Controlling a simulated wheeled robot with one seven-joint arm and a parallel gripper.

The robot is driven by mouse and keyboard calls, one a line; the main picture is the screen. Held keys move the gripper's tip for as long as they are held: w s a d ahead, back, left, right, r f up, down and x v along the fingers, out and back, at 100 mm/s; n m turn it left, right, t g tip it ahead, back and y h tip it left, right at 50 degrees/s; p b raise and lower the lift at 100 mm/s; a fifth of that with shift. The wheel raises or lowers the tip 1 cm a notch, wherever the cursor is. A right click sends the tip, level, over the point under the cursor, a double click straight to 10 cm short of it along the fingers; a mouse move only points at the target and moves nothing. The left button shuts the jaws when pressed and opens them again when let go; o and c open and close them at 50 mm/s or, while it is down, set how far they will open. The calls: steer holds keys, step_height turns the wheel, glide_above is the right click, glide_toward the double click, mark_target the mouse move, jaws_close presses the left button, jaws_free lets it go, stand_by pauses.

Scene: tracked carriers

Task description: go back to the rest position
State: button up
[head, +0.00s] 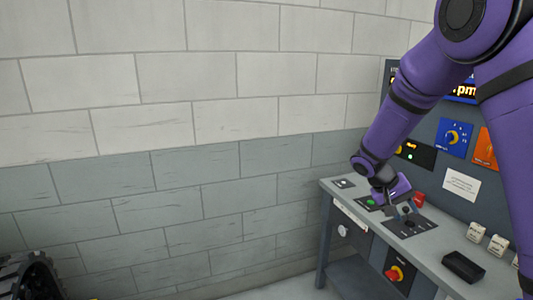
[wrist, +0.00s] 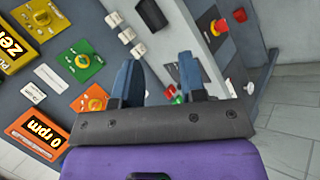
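My purple arm comes in from the upper right in the head view and reaches down to the console desk (head: 440,249). My gripper (head: 405,209) is low over a dark plate on the desk, near a red button (head: 419,197) and a green button (head: 371,202). In the wrist view the two blue-grey fingers (wrist: 160,78) stand apart with nothing seen held between them. Whether the fingertips touch the desk is hard to tell.
The console's upright panel carries a blue dial plate (head: 455,138) and an orange dial plate (wrist: 95,98). White switches (head: 477,232) and a black box (head: 463,266) sit on the desk. A red knob (head: 394,273) is on the front. A block wall (head: 180,120) stands behind; a dark tracked thing (head: 30,278) is lower left.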

steer(key=s+a+r+n+t+y, duration=0.1)
steer(key=s+a+r+t+y, duration=0.1)
steer(key=s+r, duration=0.4)
steer(key=s+a+r+n+t+y, duration=0.1)
steer(key=s+r, duration=0.5)
steer(key=s, duration=0.8)
steer(key=s+a+r+t+y, duration=0.3)
steer(key=s+r, duration=0.4)
steer(key=s, duration=0.3)
steer(key=shift+a+n+t+y, duration=0.4)
steer(key=shift+t+y, duration=0.2)
steer(key=shift+y, duration=0.2)
steer(key=shift+o, duration=0.4)
steer(key=shift+d, duration=0.1)
steer(key=shift+d, duration=0.1)
